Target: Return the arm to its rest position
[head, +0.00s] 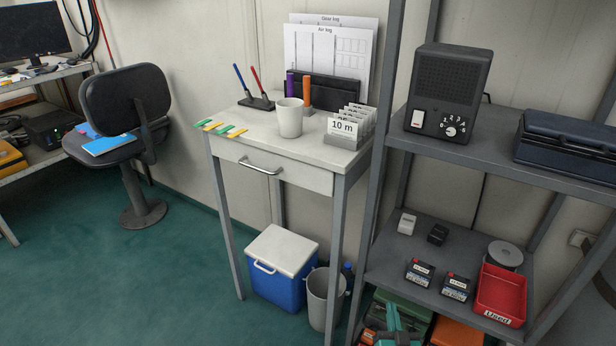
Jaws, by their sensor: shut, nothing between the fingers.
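No part that I can surely tell as my gripper or arm shows in the head view. A teal object (392,322) rises from the bottom edge in front of the lowest shelf, cut off by the frame; I cannot tell what it is. The small white table (300,155) stands in the middle, its drawer (270,170) shut. On it are a white mug (289,118), a card holder with a "10 m" card (344,128), pens in a stand and coloured tabs.
A grey metal rack (480,155) on the right bears a black speaker box (448,92), a dark blue case (568,143), small battery packs and a red "Used" tray (500,295). A cooler (282,268) and a bin (326,298) stand under the table. Green floor is open at left, before the chair (125,105).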

